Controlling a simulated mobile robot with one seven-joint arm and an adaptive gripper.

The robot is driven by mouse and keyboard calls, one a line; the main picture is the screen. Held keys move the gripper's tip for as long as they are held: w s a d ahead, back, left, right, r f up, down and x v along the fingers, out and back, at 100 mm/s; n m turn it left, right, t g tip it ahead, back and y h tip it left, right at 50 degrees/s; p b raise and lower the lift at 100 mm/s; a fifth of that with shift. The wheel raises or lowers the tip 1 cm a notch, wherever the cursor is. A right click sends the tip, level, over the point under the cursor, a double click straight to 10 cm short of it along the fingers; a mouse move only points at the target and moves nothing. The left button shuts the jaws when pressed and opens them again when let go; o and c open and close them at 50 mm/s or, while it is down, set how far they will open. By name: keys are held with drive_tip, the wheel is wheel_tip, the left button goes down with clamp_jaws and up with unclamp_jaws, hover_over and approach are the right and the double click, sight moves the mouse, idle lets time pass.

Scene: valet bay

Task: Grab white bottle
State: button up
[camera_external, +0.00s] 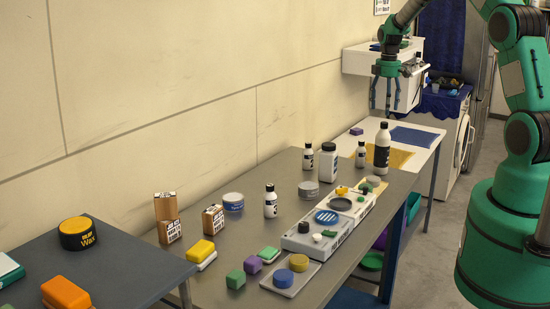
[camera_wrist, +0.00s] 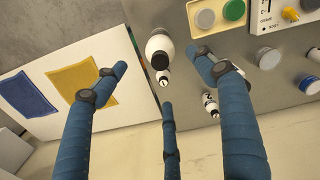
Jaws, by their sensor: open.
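Several white bottles with black caps stand upright on the grey table. The tallest white bottle (camera_external: 382,150) is near the table's far right end; it shows from above in the wrist view (camera_wrist: 158,42). A small white bottle (camera_external: 361,156) stands just left of it, also in the wrist view (camera_wrist: 163,78). A wider white bottle (camera_external: 328,164) and two more small ones (camera_external: 308,158) (camera_external: 270,204) stand further left. My three-fingered gripper (camera_external: 385,108) is open and empty, pointing down above the table's far end, apart from the bottles. In the wrist view, a finger partly hides the wider bottle.
A white table with blue (camera_external: 413,137) and yellow cloths adjoins the far end. Trays (camera_external: 318,246) with discs and blocks line the grey table's front edge. Tins (camera_external: 309,189) and boxes (camera_external: 168,226) stand among the bottles. The wall runs along the back.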

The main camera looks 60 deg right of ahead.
sight(385, 123)
drive_tip(key=shift+s+d+f, duration=0.1)
drive_tip(key=shift+d+f, duration=0.05)
drive_tip(key=shift+f+p, duration=0.35)
drive_tip(key=shift+f, duration=3.95)
drive_tip(key=shift+f, duration=0.15)
drive_tip(key=shift+f+p, duration=0.5)
drive_tip(key=shift+f, duration=1.95)
clamp_jaws()
